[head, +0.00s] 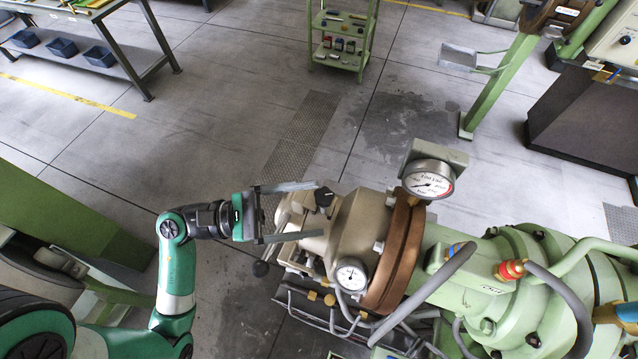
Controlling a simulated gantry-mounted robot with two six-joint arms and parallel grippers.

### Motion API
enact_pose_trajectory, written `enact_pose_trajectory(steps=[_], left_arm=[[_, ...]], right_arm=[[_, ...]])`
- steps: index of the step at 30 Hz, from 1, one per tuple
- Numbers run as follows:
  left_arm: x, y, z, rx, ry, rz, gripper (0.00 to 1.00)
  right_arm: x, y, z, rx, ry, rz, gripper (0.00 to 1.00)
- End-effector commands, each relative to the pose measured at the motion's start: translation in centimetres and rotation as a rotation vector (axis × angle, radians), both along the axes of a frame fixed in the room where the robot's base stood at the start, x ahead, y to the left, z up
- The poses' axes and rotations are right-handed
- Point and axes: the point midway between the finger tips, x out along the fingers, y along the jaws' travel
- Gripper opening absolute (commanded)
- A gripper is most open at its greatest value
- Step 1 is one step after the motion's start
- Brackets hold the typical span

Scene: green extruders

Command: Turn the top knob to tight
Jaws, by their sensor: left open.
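The extruder head (345,225) is a beige housing at the right end of my left arm's reach. A black knob (324,197) sits on its top, near the front end. My left gripper (320,210) is open, with one finger on the far side and one on the near side of this knob in the picture. The fingertips overlap the knob area; I cannot tell whether they touch it or hover above. A second dark knob (261,268) sticks out lower at the head's side. The right gripper is not in view.
Two round gauges stand on the machine, one upper (428,180) and one lower (351,276). A brown flange ring (394,253) and grey hoses (425,292) lie to the right. A green cart (341,62) and workbench (90,50) stand behind. Open floor (220,110) lies between.

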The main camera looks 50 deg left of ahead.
Motion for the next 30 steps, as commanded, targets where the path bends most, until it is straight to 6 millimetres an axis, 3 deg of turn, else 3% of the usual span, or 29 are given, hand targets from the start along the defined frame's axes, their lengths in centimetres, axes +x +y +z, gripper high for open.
enact_pose_trajectory(steps=[1, 3, 6, 10, 17, 23, 30], left_arm=[[-1.3, 2.1, -5.2, -0.048, 0.102, 0.112, 0.87], [-3.0, 4.0, -8.7, -0.127, 0.177, 0.231, 0.87], [-4.6, 5.5, -10.9, -0.201, 0.219, 0.332, 0.87], [-5.0, 6.6, -11.1, -0.214, 0.218, 0.377, 0.87], [-4.4, 6.5, -10.8, -0.215, 0.218, 0.37, 0.87], [-1.9, 5.8, -10.7, -0.213, 0.217, 0.365, 0.87], [2.7, 5.0, -10.6, -0.213, 0.216, 0.365, 0.87]], right_arm=[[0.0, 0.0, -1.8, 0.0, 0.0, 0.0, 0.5], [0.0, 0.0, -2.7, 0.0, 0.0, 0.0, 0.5], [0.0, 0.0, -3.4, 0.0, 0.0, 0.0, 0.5], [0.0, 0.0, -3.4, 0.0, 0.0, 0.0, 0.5], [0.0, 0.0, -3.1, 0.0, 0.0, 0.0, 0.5], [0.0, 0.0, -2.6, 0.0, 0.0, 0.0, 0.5], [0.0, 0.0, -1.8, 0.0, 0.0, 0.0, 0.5]])
